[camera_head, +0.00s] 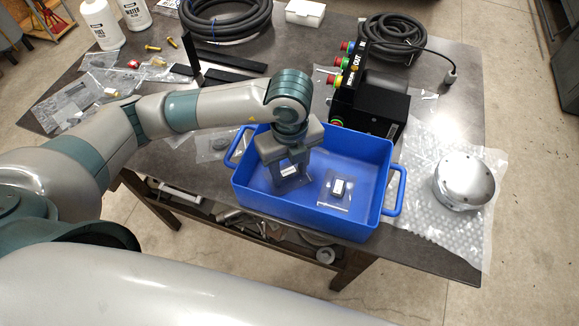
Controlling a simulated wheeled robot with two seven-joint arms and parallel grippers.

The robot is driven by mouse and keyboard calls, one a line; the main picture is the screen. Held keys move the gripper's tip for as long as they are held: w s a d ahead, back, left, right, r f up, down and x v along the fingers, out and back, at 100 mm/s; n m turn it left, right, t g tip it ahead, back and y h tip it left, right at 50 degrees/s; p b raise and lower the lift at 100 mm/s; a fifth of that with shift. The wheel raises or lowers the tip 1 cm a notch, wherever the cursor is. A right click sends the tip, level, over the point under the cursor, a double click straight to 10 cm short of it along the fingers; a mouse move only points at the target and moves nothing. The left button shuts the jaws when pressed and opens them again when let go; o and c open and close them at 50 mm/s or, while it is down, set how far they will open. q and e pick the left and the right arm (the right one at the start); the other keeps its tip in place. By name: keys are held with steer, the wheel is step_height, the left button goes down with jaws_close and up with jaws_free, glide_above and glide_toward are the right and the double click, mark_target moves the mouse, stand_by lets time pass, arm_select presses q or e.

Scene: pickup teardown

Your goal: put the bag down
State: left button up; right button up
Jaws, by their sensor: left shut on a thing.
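My left gripper (288,165) reaches down into the blue tote (310,208) on the table, at its left half. It is shut on a small clear bag (291,181) with a dark, white-labelled part inside. The fingers hide part of this bag, and I cannot tell whether it touches the tote floor. A second clear bag (338,190) with a dark, white-labelled part lies on the tote floor to the right of the gripper. My right gripper is not in view.
A black control box (371,107) with coloured buttons stands just behind the tote. A round metal part (463,182) lies on bubble wrap (426,160) to the right. Coiled black hoses (225,18), white bottles (101,24) and loose bags fill the table's back and left.

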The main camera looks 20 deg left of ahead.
mark_target(289, 173)
arm_select(q)
steer(key=shift+f, duration=0.2)
steer(key=o, duration=1)
steer(key=shift+r, duration=0.1)
steer(key=shift+r, duration=0.1)
steer(key=shift+r, duration=0.35)
step_height(289, 173, up, 11)
steer(key=b, duration=0.3)
steer(key=shift+r, duration=0.2)
